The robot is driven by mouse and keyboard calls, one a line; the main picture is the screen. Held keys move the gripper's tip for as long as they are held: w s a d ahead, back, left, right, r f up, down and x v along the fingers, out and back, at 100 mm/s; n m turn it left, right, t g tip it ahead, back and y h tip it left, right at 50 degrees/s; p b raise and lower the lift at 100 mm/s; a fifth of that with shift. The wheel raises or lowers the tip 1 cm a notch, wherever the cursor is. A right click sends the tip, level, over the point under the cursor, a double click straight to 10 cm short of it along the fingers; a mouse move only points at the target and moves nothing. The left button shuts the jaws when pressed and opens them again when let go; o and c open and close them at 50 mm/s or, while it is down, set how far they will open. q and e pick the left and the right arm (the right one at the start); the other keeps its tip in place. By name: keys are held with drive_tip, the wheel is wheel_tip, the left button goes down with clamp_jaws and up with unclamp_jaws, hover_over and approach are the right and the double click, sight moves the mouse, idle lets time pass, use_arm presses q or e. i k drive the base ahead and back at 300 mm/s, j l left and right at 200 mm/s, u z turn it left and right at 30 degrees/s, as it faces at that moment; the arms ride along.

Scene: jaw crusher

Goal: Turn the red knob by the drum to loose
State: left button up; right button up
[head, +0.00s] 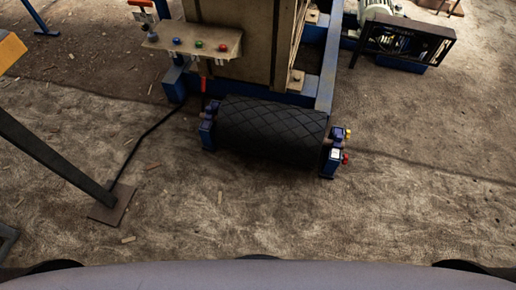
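The black drum (271,128) with a diamond-pattern surface lies low at the foot of the machine, between two blue end brackets. Neither of my grippers shows in the head view.
A black cable (152,131) runs over the ground. A dark post on a brown plate (112,204) stands at left. The ground before the drum is mostly clear.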

sight(344, 159)
drive_tip(key=k, duration=0.15)
drive_tip(key=k+l+u, duration=0.15)
drive_tip(key=k+l, duration=0.15)
drive_tip(key=l, duration=0.25)
drive_tip(key=k+l+u, duration=0.15)
drive_tip(key=k+l, duration=0.2)
drive_tip(key=l, duration=0.15)
drive_tip(key=k+l+u, duration=0.15)
drive_tip(key=k+l, duration=0.2)
drive_tip(key=l, duration=0.15)
drive_tip(key=i+l+z, duration=0.1)
drive_tip(key=l+z, duration=0.35)
drive_tip(key=l, duration=0.2)
drive_tip(key=i+l+z, duration=0.3)
drive_tip(key=i, duration=0.35)
drive_tip(key=i+l+z, duration=0.3)
drive_tip(key=i, duration=0.35)
drive_tip(key=i+z, duration=0.3)
drive_tip(key=i, duration=0.35)
drive_tip(key=i+l+u, duration=0.1)
drive_tip(key=i+u, duration=0.2)
drive_tip(key=i+l+u, duration=0.15)
drive_tip(key=i+u, duration=0.15)
drive_tip(key=i, duration=0.15)
drive_tip(key=i+l+u, duration=0.25)
drive_tip(key=i+l, duration=0.05)
drive_tip(key=i, duration=0.05)
